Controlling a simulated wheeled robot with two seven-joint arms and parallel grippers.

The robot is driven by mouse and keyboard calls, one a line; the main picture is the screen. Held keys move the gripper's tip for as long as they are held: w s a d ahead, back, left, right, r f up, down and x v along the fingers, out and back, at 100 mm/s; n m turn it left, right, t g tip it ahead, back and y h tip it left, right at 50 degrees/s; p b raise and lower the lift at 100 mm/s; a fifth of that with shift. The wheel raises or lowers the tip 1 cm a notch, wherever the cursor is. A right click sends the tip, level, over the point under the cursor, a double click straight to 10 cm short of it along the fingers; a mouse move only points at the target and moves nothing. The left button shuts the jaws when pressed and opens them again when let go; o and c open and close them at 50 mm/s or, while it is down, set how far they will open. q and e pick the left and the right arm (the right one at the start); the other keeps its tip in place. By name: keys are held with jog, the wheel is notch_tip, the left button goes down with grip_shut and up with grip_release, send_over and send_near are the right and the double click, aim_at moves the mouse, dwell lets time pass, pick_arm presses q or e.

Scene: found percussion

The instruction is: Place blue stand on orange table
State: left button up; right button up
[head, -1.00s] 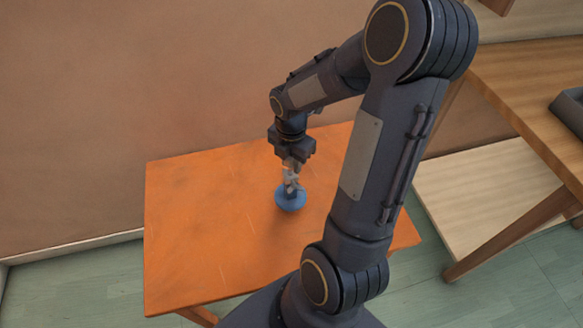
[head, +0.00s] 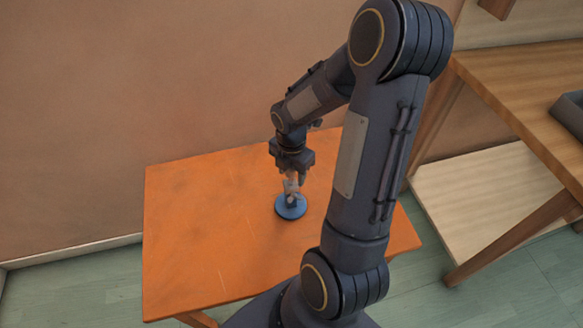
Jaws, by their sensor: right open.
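The blue stand (head: 291,208) has a round base and stands upright on the orange table (head: 200,230), right of the middle of its top. My right gripper (head: 292,185) points down from above, with its fingers around the upper part of the stand. The fingers are open. They partly hide the stand's upper part, and I cannot tell whether they touch it. My left gripper is not in view.
A wooden table (head: 530,90) with a grey tray (head: 570,112) on it stands at the right. A pale low board (head: 490,195) lies beneath it. The left part of the orange table is clear. A plain wall is behind.

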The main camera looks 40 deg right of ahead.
notch_tip(320, 180, up, 12)
jog(key=shift+f+p, duration=0.1)
jog(key=shift+p, duration=0.7)
jog(key=s+a+r+m+t+y, duration=0.2)
jog(key=s+a+m, duration=0.3)
jog(key=a+m, duration=0.3)
jog(key=s+a+r+m+t+y, duration=0.1)
jog(key=s+a+r+m+t, duration=0.2)
jog(key=m, duration=1)
jog(key=s+a+r, duration=0.1)
jog(key=s+a, duration=0.2)
jog(key=a, duration=0.1)
jog(key=shift+a+r+t+y, duration=0.3)
jog(key=shift+a+y, duration=0.1)
jog(key=shift+r+p, duration=0.55)
jog(key=shift+r, duration=0.05)
